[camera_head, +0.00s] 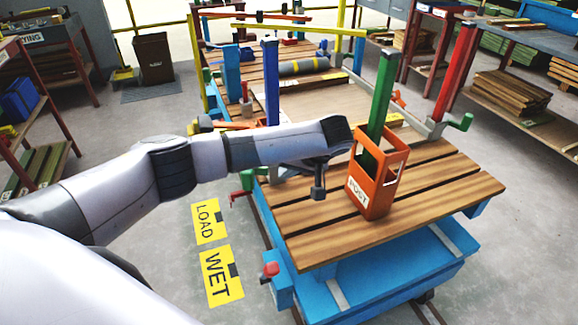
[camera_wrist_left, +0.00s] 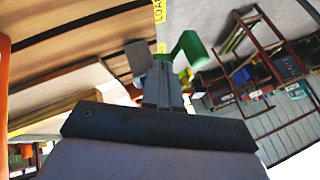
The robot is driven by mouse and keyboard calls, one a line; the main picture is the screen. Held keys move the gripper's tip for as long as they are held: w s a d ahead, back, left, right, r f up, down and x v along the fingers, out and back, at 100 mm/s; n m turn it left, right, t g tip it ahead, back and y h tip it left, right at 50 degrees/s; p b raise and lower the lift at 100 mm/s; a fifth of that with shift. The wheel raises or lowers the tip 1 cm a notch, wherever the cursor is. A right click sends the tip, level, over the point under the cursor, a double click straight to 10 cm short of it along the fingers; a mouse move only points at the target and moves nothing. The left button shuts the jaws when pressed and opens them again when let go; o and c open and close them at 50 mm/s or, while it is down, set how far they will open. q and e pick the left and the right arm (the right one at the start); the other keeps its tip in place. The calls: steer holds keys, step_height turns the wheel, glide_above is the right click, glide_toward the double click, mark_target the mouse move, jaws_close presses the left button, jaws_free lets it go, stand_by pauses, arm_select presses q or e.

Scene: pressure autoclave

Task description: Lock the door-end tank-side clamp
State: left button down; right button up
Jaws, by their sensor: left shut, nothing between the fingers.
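A clamp with a green handle (camera_head: 246,180) sits on the trolley's left edge, with a red-tipped lever just below it. A green handle also shows in the left wrist view (camera_wrist_left: 188,48), just beyond and right of my fingertips. Another green-handled clamp (camera_head: 461,122) is on the right edge, by the red post. The frames do not show which clamp is the door-end tank-side one. My left gripper (camera_head: 318,188) is shut and empty, above the deck and right of the left-edge clamp. Its closed fingers show in the left wrist view (camera_wrist_left: 162,85). My right gripper is not in view.
The slatted trolley deck (camera_head: 420,212) has an orange holder marked POST (camera_head: 357,195) with a green post (camera_head: 381,100). A blue post (camera_head: 270,85) and a red post (camera_head: 456,70) stand farther back. LOAD and WET floor signs (camera_head: 222,277) lie left. A red-tipped part (camera_head: 270,269) juts from the front-left corner.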

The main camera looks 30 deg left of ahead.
arm_select(q)
steer(key=x, duration=0.6)
steer(key=shift+a+r, duration=0.1)
steer(key=shift+s+a+r, duration=0.1)
steer(key=shift+s+a, duration=0.35)
steer(key=shift+a, duration=0.3)
steer(key=shift+s+a+r, duration=0.1)
steer(key=shift+s+a, duration=0.35)
steer(key=shift+a, duration=0.35)
steer(key=shift+p, duration=0.3)
